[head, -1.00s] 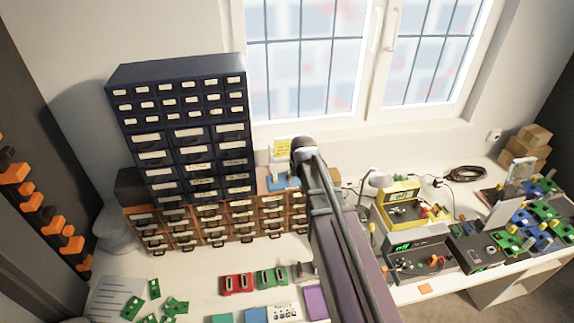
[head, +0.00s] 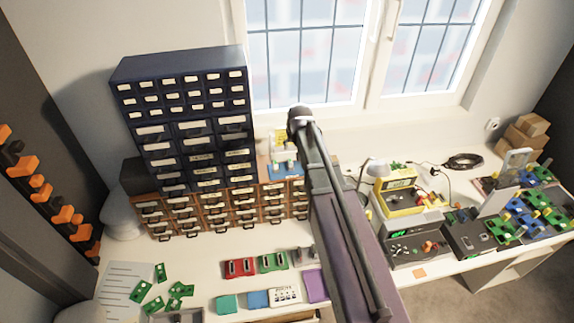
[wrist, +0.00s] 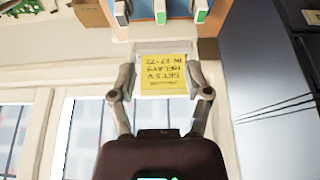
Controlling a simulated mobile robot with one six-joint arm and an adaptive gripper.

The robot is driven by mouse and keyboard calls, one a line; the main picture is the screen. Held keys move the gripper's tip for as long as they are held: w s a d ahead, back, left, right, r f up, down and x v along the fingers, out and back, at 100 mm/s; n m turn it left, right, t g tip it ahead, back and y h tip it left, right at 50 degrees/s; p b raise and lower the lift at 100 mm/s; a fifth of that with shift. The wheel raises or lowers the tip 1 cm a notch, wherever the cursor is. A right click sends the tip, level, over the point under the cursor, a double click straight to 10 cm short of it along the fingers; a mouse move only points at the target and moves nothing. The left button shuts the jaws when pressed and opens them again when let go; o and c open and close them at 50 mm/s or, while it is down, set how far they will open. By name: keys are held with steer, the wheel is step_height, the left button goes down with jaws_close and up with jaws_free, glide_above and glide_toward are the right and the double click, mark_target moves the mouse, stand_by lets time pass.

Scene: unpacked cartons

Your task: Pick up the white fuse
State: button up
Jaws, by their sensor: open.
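My gripper (wrist: 160,82) is open in the wrist view, its two fingers apart with nothing held between them. Past the fingertips, at the top edge, is a light blue holder (wrist: 178,7) with three small upright pieces that have white bodies and dark or green faces. One is at the left (wrist: 121,13), one in the middle (wrist: 160,11) and one at the right (wrist: 201,12). I cannot tell which, if any, is the white fuse. In the head view the blue holder (head: 287,170) is partly hidden by my arm, and my gripper is hidden.
A yellow note (wrist: 167,75) on a white backing shows between the fingers. A dark drawer cabinet (head: 183,110) stands close to the holder, above brown drawers (head: 220,208). A window (head: 305,60) is behind. A yellow instrument (head: 400,200) stands to the right.

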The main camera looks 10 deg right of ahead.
mark_target(290, 161)
steer(key=shift+b+x, duration=3.7)
steer(key=shift+x, duration=0.5)
steer(key=shift+s, duration=0.1)
steer(key=b+x, duration=0.3)
steer(key=shift+s+a+f, duration=0.1)
steer(key=shift+s+f, duration=0.05)
steer(key=shift+f, duration=0.2)
steer(key=shift+b+x, duration=0.85)
steer(key=shift+b, duration=0.15)
steer(key=shift+r, duration=0.1)
jaws_close()
